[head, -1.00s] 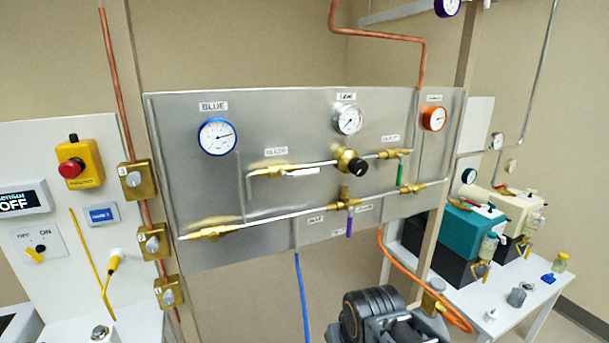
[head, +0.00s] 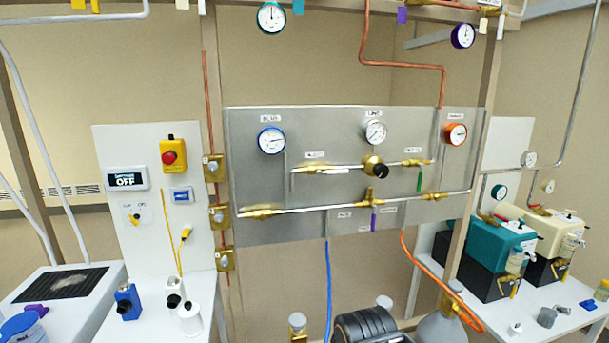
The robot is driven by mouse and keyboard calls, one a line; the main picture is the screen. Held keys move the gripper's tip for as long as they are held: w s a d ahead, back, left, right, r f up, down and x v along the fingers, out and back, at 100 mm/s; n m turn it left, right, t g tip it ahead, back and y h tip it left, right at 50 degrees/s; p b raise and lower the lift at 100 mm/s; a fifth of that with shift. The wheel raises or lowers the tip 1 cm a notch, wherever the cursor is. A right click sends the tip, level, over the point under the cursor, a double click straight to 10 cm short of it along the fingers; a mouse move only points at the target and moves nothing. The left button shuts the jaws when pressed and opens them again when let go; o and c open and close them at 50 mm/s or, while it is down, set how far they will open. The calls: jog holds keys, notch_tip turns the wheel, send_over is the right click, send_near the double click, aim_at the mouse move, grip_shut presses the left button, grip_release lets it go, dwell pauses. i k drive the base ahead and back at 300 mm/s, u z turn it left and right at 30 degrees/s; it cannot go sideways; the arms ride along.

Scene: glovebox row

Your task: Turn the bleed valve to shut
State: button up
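The metal valve panel (head: 335,231) stands upright ahead, with several brass valves on its pipes. The small labels are too blurred to read, so I cannot tell for certain which is the bleed valve. The upper-left valve (head: 308,169) lies along the upper pipe. The upper-right valve (head: 411,163) has a green handle (head: 419,179) hanging down near it. The lower middle valve (head: 375,198) has a purple handle (head: 373,218) pointing down. My gripper is not in view; a dark part of my arm shows at the bottom.
Blue (head: 271,141), white (head: 375,132) and orange (head: 455,134) gauges top the panel. A blue hose (head: 328,285) and an orange hose (head: 418,262) hang below. A white switch board (head: 145,190) stands left; a bench with a teal pump (head: 497,245) stands right.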

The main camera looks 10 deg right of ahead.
aim_at(318, 173)
jog(key=u, duration=0.7)
jog(key=i, duration=0.55)
jog(key=z, duration=1)
